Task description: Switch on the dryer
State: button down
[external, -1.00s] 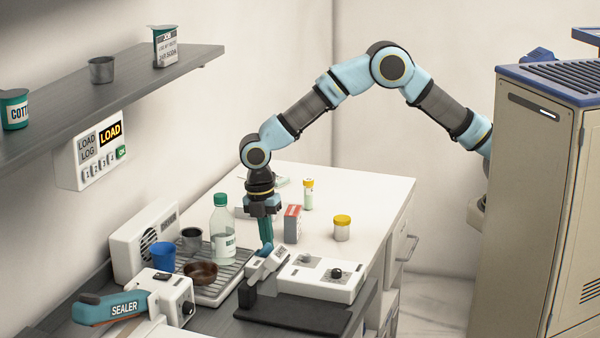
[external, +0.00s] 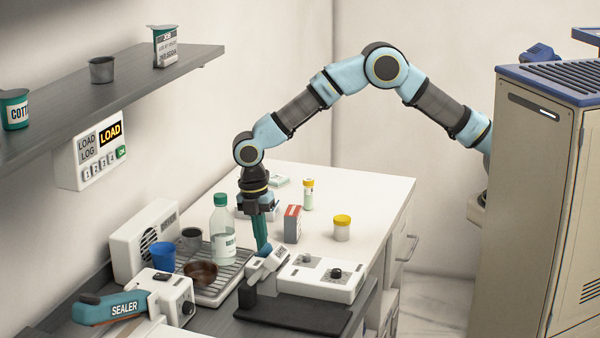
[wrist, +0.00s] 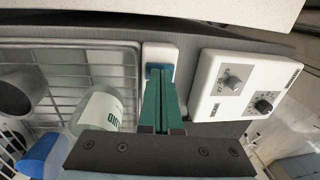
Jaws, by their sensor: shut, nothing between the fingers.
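The dryer appears to be the white box with a round fan grille (external: 146,240) against the wall, with a wire rack (external: 226,282) in front of it. A small white block with a blue part (external: 268,265) stands at the rack's right end; in the wrist view this white block (wrist: 160,52) lies beyond my fingertips. My gripper (external: 263,247) points down at it with teal fingers shut and empty. In the wrist view the fingertips (wrist: 160,72) overlap the blue part; I cannot tell whether they touch it.
A clear bottle with a green cap (external: 221,228) stands on the rack close left of my gripper, with a blue cup (external: 163,256), a grey cup and a brown bowl. A white unit with knobs (external: 320,280) is to the right.

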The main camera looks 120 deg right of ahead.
aim_at(257, 252)
notch_tip(257, 252, up, 4)
jog(key=p, duration=0.2)
jog(key=shift+w+d+p, duration=0.15)
jog(key=shift+p, duration=0.15)
jog(key=shift+w+d+r+b, duration=0.1)
jog(key=shift+r+b, duration=0.1)
jog(key=shift+b, duration=0.1)
notch_tip(257, 252, up, 9)
jog(key=b, duration=0.3)
jog(key=shift+w+d+r, duration=0.15)
jog(key=shift+w+d, duration=0.2)
jog(key=a+b, duration=0.1)
jog(key=b, duration=0.5)
jog(key=shift+s+b, duration=0.3)
jog(key=shift+s, duration=0.1)
jog(key=shift+r, duration=0.1)
jog(key=shift+a, duration=0.1)
